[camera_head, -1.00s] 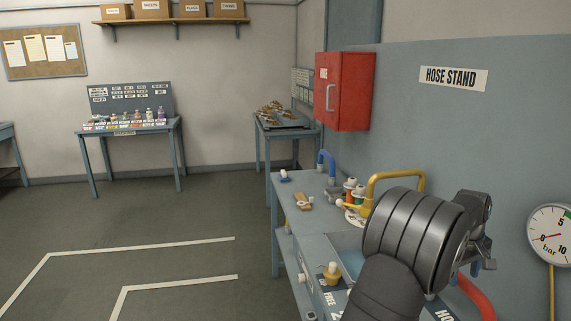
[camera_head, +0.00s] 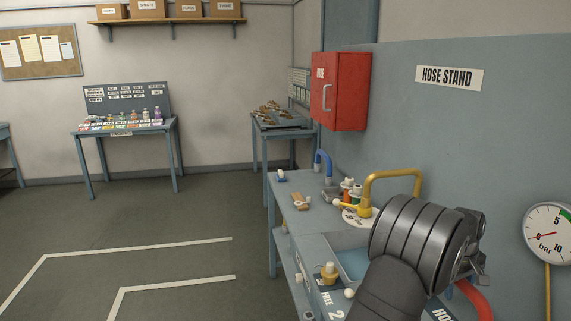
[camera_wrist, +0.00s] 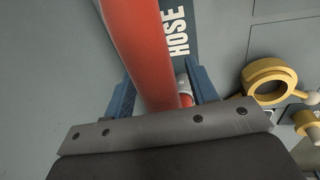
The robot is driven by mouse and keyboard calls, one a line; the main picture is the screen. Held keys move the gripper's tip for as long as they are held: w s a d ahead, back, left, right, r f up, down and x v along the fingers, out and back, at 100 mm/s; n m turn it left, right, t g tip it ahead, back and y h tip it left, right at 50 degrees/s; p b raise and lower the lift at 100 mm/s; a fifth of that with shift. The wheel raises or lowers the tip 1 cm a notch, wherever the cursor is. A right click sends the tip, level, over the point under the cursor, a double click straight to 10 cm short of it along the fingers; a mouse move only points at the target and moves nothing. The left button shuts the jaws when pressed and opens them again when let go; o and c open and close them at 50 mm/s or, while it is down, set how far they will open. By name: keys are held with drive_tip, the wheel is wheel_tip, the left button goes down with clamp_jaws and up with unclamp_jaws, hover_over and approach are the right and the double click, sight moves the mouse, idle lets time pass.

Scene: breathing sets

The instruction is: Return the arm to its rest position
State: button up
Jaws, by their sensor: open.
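My gripper (camera_head: 476,264) is at the lower right of the head view, partly hidden behind my dark wrist. In the wrist view its two blue fingers (camera_wrist: 161,92) are spread apart, with nothing clamped between them. A red hose (camera_wrist: 140,40) runs through the middle of that view and appears between the fingers; I cannot tell whether they touch it. Part of the red hose (camera_head: 474,298) also shows below my gripper in the head view.
The workbench (camera_head: 317,219) carries a yellow pipe (camera_head: 391,173) and small parts. A red cabinet (camera_head: 341,91) hangs on the wall. A pressure gauge (camera_head: 548,232) stands at the right edge. In the wrist view a yellow ring (camera_wrist: 269,82) lies right of the fingers. The floor at left is open.

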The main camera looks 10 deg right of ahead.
drive_tip(key=r, duration=1)
drive_tip(key=shift+s+a+r, duration=0.2)
drive_tip(key=shift+a+r, duration=0.05)
drive_tip(key=shift+r, duration=0.05)
drive_tip(key=s+a+r, duration=0.4)
drive_tip(key=s+a, duration=0.7)
drive_tip(key=a, duration=0.2)
drive_tip(key=w+a+f, duration=0.1)
drive_tip(key=w+f, duration=0.8)
drive_tip(key=w, duration=0.2)
drive_tip(key=shift+w+a, duration=0.25)
drive_tip(key=shift+r, duration=0.1)
